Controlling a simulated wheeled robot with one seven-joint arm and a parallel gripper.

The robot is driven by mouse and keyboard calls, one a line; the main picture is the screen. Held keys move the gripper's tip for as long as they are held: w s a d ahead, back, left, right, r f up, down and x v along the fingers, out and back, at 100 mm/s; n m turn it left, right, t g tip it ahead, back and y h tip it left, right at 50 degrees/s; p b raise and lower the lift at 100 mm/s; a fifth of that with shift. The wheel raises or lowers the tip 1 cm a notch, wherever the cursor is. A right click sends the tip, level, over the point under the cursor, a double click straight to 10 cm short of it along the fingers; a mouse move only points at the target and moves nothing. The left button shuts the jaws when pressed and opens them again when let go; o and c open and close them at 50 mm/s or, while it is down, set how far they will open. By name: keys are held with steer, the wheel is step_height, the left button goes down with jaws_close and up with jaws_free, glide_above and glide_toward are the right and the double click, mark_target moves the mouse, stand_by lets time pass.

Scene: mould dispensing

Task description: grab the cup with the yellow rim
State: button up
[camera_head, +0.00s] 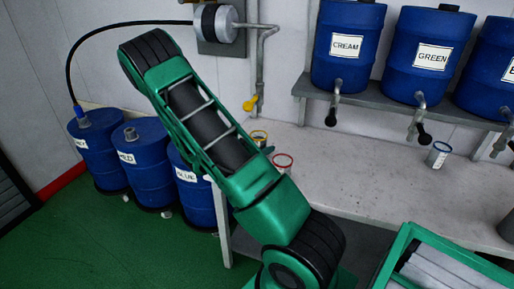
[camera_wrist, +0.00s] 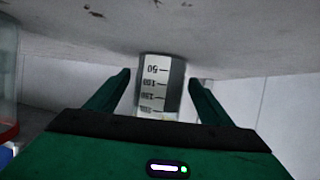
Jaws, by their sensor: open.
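The cup with the yellow rim (camera_head: 259,135) stands on the grey bench, partly hidden behind my arm in the head view. In the wrist view, which is upside down, a clear cup with measuring marks (camera_wrist: 160,92) stands between the fingers of my gripper (camera_wrist: 160,77). Its rim is hidden behind the gripper body, so its colour does not show there. The fingers are open, one on each side of the cup, with a visible gap on both sides. My gripper is mostly hidden behind the arm in the head view.
A red-rimmed cup (camera_head: 283,162) stands close by; its red rim also shows at the wrist view's left edge (camera_wrist: 8,132). A blue-rimmed cup (camera_head: 438,156) stands farther right, near the taps of blue drums (camera_head: 418,75). The middle of the bench (camera_head: 355,165) is clear.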

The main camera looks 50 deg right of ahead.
steer(key=shift+d, duration=0.1)
steer(key=c, duration=1.4)
steer(key=shift+o, duration=0.2)
